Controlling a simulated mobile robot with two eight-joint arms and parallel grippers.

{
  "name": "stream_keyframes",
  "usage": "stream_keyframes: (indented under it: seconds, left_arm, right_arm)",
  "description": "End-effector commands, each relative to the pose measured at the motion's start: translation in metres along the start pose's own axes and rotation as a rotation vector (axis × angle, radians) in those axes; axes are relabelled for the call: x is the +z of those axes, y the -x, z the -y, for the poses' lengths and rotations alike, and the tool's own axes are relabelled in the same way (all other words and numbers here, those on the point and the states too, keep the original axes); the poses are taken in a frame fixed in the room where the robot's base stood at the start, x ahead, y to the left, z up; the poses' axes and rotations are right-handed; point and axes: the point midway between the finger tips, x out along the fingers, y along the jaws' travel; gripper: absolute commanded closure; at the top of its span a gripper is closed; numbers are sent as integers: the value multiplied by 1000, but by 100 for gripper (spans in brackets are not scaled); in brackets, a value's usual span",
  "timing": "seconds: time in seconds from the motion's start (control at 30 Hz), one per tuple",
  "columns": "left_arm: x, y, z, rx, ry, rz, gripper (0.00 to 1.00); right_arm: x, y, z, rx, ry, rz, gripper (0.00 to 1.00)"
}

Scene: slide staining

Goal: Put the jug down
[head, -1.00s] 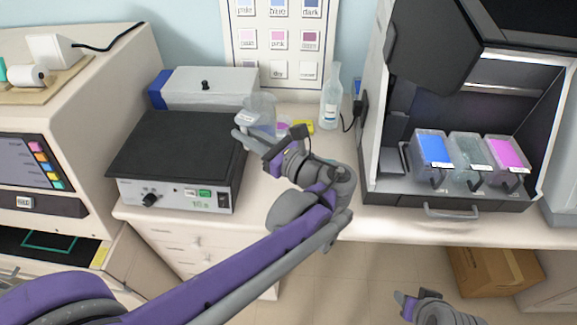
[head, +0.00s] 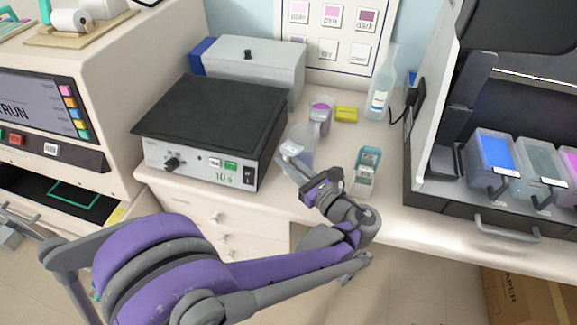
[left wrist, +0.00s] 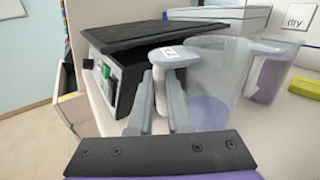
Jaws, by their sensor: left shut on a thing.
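The jug (head: 303,143) is clear, with a little pale bluish liquid in its bottom. My left gripper (head: 292,168) is shut on its handle. The left wrist view shows the jug (left wrist: 222,75) upright, its labelled handle (left wrist: 174,58) between the two fingers (left wrist: 160,95). The jug is over the counter, just right of the black-topped hot plate (head: 205,110). I cannot tell whether its base touches the counter. My right gripper is not in view.
A second jug with purple liquid (head: 320,112) stands close behind, with a yellow block (head: 346,114) beside it. A small glass container (head: 366,165) is to the right, a bottle (head: 381,88) further back. Bare counter (head: 338,150) lies between them.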

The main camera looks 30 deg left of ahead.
Motion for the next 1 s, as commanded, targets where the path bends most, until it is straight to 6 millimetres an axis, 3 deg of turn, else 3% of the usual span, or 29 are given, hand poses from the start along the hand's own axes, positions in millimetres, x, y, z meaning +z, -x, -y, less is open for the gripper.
stream_keyframes:
  seconds: [0.1,0.5,0.53,0.67,1.0]
  left_arm:
    - [-12,0,0,0,0,1,100]
    - [-17,0,-1,1,0,0,100]
    - [-17,0,-1,1,0,0,80]
    - [-16,0,-1,1,0,0,57]
    - [-14,0,-1,1,0,0,54]
  right_arm:
    - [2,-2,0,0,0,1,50]
    - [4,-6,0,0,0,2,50]
    - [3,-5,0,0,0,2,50]
    - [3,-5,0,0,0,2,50]
    - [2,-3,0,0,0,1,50]
